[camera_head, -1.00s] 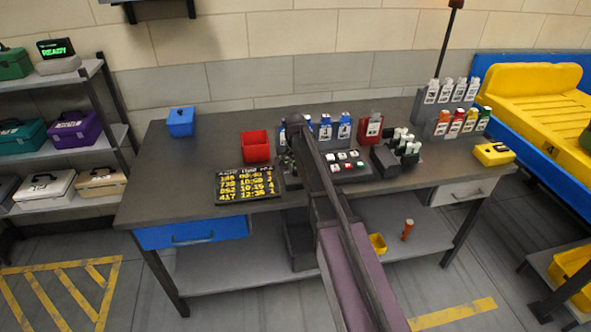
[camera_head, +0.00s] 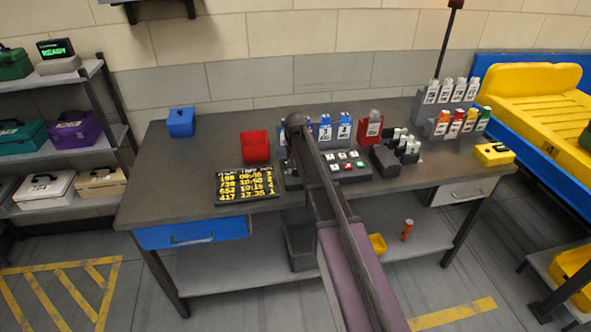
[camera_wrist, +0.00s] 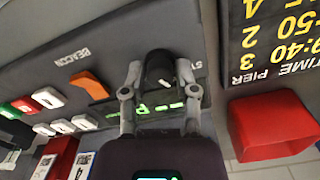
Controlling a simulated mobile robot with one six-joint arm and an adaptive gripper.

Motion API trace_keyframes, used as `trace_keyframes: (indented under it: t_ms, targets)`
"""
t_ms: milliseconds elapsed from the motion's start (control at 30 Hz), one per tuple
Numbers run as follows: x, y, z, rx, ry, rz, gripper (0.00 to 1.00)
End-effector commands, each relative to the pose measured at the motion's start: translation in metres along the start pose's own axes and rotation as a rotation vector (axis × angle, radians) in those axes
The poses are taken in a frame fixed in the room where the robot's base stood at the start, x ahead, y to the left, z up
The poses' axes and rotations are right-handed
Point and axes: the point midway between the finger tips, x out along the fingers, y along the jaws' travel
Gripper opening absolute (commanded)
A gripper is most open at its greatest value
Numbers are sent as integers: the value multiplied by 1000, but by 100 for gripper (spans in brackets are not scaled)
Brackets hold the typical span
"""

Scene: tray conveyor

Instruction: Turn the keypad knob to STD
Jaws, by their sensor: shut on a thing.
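The keypad (camera_head: 352,168) is a dark panel on the workbench, partly hidden behind my arm in the head view. It also shows in the wrist view (camera_wrist: 60,65), with the word BEACON printed on it. The dark knob (camera_wrist: 159,68) sits between the fingers of my gripper (camera_wrist: 160,88), which is shut on it. A label beginning ST is partly visible just right of the knob; the rest is hidden by my finger. Green lit characters show behind the fingers. The knob's pointer direction is not clear. In the head view my arm hides the knob and fingertips.
An orange switch (camera_wrist: 88,84) and white, green and red buttons lie left of the knob in the wrist view. A red bin (camera_head: 255,147) and a schedule board (camera_head: 245,186) stand left of the keypad. Bottles and a dark holder (camera_head: 384,160) stand to its right.

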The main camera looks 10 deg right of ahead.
Motion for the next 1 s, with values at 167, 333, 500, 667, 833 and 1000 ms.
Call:
trace_keyframes:
  t_ms: [167,333,500,667,833,1000]
  targets:
    - [1,1,2,-136,-3,2,0]
    - [1,1,2,-232,-3,2,0]
    - [1,1,2,-286,-4,2,0]
    - [1,1,2,-305,-4,1,0]
    - [1,0,3,-306,-5,1,0]
    - [1,0,3,-306,-5,1,48]
